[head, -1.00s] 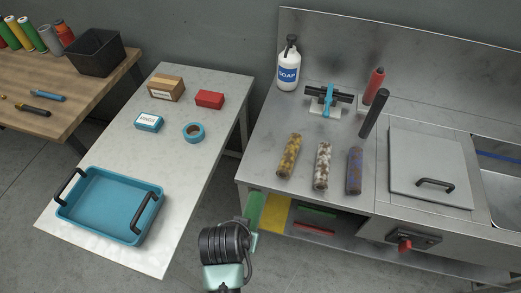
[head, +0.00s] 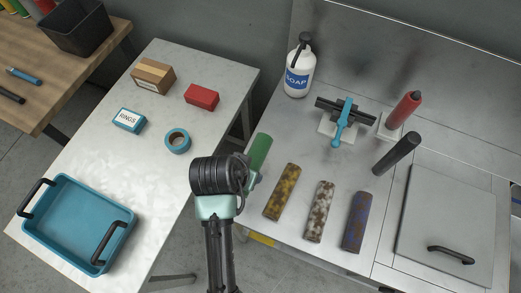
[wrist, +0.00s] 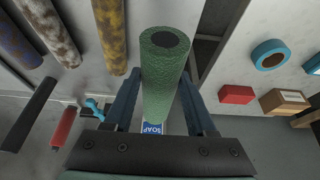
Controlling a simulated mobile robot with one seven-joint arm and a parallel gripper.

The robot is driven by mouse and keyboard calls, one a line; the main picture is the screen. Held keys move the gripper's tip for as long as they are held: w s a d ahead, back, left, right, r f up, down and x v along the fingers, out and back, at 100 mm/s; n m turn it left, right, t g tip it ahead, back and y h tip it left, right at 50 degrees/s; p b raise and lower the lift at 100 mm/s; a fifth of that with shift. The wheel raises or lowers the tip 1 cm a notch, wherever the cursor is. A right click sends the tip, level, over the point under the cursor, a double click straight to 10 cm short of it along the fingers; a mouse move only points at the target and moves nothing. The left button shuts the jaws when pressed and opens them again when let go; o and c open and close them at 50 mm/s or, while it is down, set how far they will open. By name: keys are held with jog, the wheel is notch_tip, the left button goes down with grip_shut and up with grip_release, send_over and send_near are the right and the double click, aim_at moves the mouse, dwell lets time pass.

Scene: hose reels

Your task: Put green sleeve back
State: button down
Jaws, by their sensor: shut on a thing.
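A mustard-brown sleeve (head: 282,192), a white-brown sleeve (head: 319,211) and a blue-brown sleeve (head: 357,220) lie in a row on the counter, to the right of my gripper. The mustard one is nearest. Whether the green sleeve touches the counter is hard to tell.
A grey lid (head: 451,222) lies right. The left table holds a blue tray (head: 72,258).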

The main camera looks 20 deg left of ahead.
notch_tip(320, 180, down, 5)
jog(key=shift+s, duration=0.1)
jog(key=shift+f, duration=2.4)
jog(key=shift+f, duration=0.1)
jog(key=shift+c, duration=1.1)
grip_release()
jog(key=shift+r+p, duration=0.2)
jog(key=shift+p, duration=0.1)
jog(key=v, duration=1.1)
jog(key=shift+s+r, duration=0.15)
jog(key=shift+r, duration=0.25)
